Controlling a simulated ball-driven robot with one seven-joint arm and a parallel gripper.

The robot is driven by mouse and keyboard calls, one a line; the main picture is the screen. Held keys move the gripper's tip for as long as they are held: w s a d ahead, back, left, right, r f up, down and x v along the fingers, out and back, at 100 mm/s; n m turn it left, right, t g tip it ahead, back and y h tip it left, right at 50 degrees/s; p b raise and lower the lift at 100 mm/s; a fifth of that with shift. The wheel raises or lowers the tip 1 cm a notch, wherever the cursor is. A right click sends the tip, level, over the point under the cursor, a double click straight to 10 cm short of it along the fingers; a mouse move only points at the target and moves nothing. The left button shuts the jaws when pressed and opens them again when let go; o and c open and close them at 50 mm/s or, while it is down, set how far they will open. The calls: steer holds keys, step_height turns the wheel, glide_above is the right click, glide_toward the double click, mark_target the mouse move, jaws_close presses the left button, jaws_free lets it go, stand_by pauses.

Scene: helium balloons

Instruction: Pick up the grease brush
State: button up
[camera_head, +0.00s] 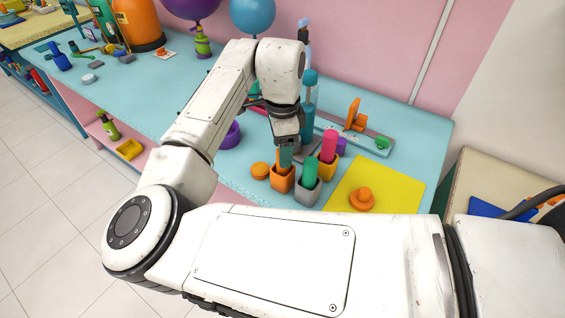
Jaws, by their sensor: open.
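My gripper (286,145) points down at the right part of the blue table (190,105), with its jaws open. Directly below it, a teal-handled tool (285,159) stands upright in an orange square holder (282,182). The tool's top is at the fingertips; I cannot tell whether they touch it. To the right, a green handle (310,172) stands in a grey holder (307,193), and a pink handle (329,146) stands in an orange-yellow holder (327,167). No brush bristles show, so I cannot tell for certain which one is the grease brush.
An orange round knob (362,198) sits on a yellow mat (385,182) at right. An orange disc (260,170) lies left of the holders. A tall teal bottle (310,95) and a metal rail (365,134) stand behind. My arm hides part of the table.

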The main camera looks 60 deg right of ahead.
steer(key=shift+f, duration=1.1)
steer(key=c, duration=1.1)
